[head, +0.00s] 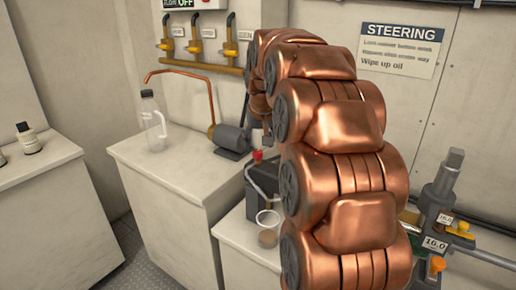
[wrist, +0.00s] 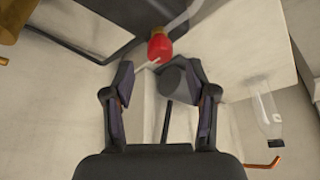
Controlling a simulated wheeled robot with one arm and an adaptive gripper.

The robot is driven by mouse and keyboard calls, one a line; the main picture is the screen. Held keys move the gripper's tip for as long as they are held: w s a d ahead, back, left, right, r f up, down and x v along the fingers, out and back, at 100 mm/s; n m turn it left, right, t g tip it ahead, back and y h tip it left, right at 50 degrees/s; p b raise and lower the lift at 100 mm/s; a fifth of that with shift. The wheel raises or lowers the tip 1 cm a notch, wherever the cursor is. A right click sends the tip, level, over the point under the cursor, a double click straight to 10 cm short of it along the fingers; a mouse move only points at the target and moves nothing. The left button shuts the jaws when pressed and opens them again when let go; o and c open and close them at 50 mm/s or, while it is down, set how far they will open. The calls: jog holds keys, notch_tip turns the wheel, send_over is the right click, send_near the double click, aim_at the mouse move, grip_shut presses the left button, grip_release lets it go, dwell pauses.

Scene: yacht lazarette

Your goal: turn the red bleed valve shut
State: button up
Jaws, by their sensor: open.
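The red bleed valve (head: 257,155) is a small red knob above a dark box (head: 262,197), on a pale bent tube, in the head view. In the wrist view the red valve (wrist: 159,46) lies just beyond the fingertips, about midway between them. My gripper (wrist: 159,75) is open and empty, with one finger on each side. The valve appears apart from both fingers. In the head view my copper arm hides most of the gripper.
A clear cup (head: 268,228) stands below the valve. A grey pump (head: 232,138) with a copper pipe and a clear bottle (head: 152,125) are on the left counter (head: 165,175). Yellow-handled valves (head: 195,47) line the wall.

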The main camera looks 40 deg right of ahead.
jog(key=v, duration=0.8)
dwell(0.5)
